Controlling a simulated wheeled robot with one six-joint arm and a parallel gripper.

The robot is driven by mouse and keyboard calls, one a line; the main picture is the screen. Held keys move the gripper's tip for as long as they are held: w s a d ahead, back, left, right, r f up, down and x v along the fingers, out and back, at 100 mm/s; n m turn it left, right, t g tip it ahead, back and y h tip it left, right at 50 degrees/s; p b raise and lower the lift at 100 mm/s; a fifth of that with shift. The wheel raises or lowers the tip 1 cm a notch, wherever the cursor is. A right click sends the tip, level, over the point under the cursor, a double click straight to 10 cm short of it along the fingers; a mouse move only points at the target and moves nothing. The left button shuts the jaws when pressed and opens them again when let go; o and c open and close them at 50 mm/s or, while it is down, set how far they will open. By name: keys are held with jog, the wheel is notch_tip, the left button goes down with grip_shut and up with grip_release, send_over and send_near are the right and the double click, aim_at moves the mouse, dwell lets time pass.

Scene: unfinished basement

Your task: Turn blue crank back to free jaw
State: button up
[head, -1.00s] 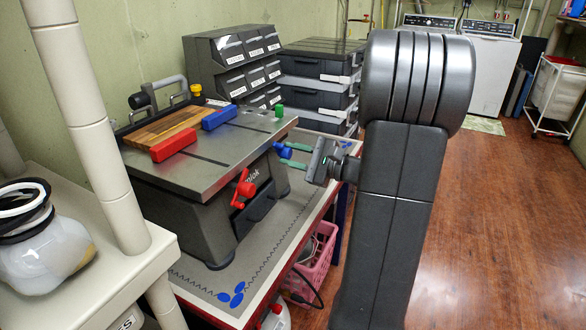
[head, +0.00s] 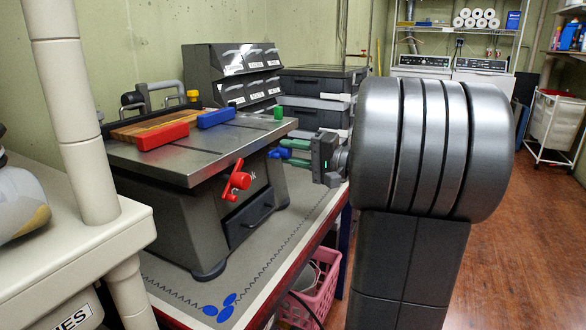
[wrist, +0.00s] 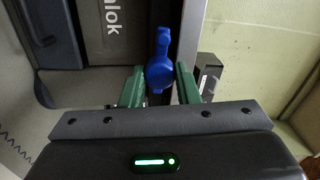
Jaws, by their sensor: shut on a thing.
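The blue crank (head: 277,154) sticks out from the right side of a grey bench machine (head: 190,165). It also shows in the wrist view (wrist: 160,72), between the green fingers of my gripper (wrist: 160,82). My gripper (head: 288,152) is shut on the blue crank at the machine's right side. A blue bar (head: 216,119) and a red bar (head: 163,136) lie on the machine's top, along the edge of a wooden board (head: 152,125). Which piece is the jaw, and whether it presses on the board, I cannot tell.
A red crank (head: 237,180) sits on the machine's front, near the blue one. A green knob (head: 278,114) stands on the top's right corner. Drawer units (head: 232,75) stand behind. A pale shelf (head: 90,235) is at the left. A pink basket (head: 312,285) is below the bench.

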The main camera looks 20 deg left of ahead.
jog(key=shift+f+n+b, duration=0.1)
jog(key=shift+n+b, duration=1)
jog(key=o, duration=1)
jog(key=shift+c, duration=0.2)
jog(key=shift+d, duration=0.1)
jog(key=s+d+p, duration=0.2)
jog(key=d, duration=1.1)
jog(key=shift+d+p, duration=0.25)
jog(key=shift+p, duration=0.15)
jog(key=shift+a, duration=0.1)
jog(key=a+b, duration=0.1)
jog(key=a, duration=0.3)
jog(key=w+a+b, duration=0.1)
jog(key=a, duration=0.4)
jog(key=w+a+b, duration=0.1)
jog(key=a, duration=0.3)
jog(key=shift+a, duration=0.3)
